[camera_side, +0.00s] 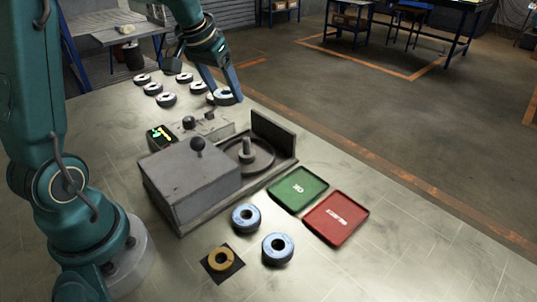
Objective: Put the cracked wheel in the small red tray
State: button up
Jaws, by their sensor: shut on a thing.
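My gripper (224,84) is at the far end of the table, its fingers pointing down and shut on a flap disc (224,96) with a dark rim and pale centre. Another disc is partly hidden behind its fingers. Several similar discs, such as one at the left of the group (143,79), lie nearby. The small red tray (337,219) lies at the right front of the table and looks empty apart from a white label. I cannot make out a crack on any disc from here.
A grey machine with a black knob (188,178) and a spindle (247,152) stands mid-table, with an upright plate (273,134) behind. A green tray (298,190) adjoins the red one. Two blue-rimmed discs (246,217) and a yellow ring (222,259) on a dark square lie in front.

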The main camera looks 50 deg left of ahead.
jog(key=w+d+f+m+h, duration=0.1)
jog(key=w+d+m, duration=0.1)
jog(key=w+d, duration=0.35)
jog(key=m+h, duration=0.2)
jog(key=m, duration=0.5)
send_over(340, 216)
jog(key=s+a, duration=0.1)
notch_tip(340, 216, down, 6)
jog(key=shift+f, duration=0.2)
jog(key=shift+s+d+f, duration=0.1)
jog(key=shift+d+f, duration=0.05)
jog(key=shift+f, duration=2.2)
jog(key=shift+f, duration=0.65)
